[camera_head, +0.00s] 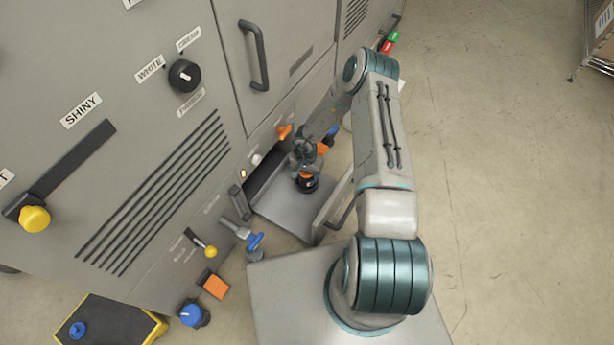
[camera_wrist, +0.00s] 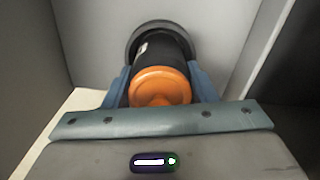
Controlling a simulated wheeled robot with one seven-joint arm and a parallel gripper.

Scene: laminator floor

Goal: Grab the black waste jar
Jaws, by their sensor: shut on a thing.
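The black waste jar (camera_wrist: 168,52) has an orange lid (camera_wrist: 160,86) and sits between the two fingers of my gripper (camera_wrist: 160,85) in the wrist view. My gripper is shut on it, with a blue finger on each side. Whether the jar touches the drawer floor, I cannot tell.
The grey machine (camera_head: 140,120) with knobs and levers fills the left. The drawer's front panel (camera_head: 333,208) stands close to my arm. A blue valve handle (camera_head: 255,242) sticks out near the drawer. A yellow-edged black platform (camera_head: 110,325) lies at lower left.

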